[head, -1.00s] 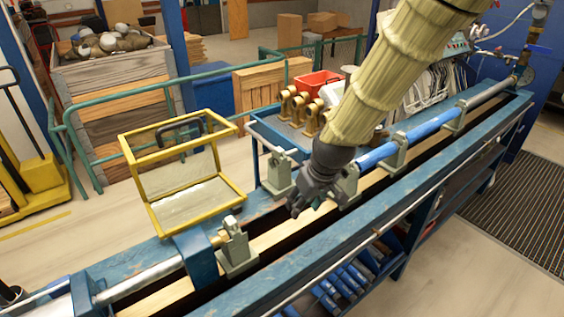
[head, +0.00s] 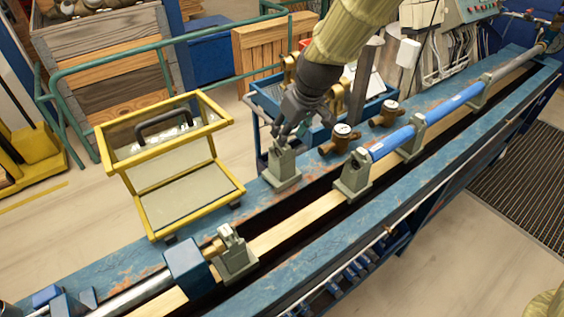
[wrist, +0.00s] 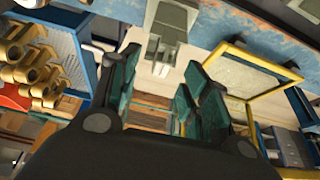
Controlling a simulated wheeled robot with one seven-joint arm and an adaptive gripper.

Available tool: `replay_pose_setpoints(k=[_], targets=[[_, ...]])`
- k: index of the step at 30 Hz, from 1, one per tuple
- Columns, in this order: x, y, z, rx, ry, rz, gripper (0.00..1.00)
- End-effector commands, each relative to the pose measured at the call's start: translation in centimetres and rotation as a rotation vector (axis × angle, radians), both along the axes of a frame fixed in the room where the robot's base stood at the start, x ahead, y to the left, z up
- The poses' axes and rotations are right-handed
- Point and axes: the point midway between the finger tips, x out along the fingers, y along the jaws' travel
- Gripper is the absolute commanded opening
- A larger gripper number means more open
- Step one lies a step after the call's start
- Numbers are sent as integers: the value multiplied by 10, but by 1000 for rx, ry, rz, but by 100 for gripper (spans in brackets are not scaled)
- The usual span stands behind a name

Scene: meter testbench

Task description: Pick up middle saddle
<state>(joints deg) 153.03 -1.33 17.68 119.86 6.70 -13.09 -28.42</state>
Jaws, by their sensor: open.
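A grey-green saddle (head: 281,170) stands upright on the blue back rail of the bench, out of line with the others. It also shows in the wrist view (wrist: 168,22), ahead of the fingers near the top. My gripper (head: 284,137) is just above this saddle, pointing down, with its fingers apart and empty. In the wrist view the green finger pads of my gripper (wrist: 160,95) are spread wide. Whether a fingertip touches the saddle top cannot be told. Other saddles stand along the bench slot: one at the near left (head: 235,257), one right of centre (head: 353,180).
A yellow-framed guard (head: 185,190) stands left on the back rail. Two brass meters with white dials (head: 342,138) sit right of my gripper. A blue pipe (head: 420,125) rests on saddles farther right. A blue tray (head: 265,98) is behind the bench.

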Motion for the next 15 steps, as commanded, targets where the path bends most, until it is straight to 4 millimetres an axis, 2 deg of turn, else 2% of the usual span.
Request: replay_pose_setpoints(k=[8, 15], targets=[[3, 4, -9, 0, -1, 2, 46], [10, 13, -28, 0, 4, 3, 46]])
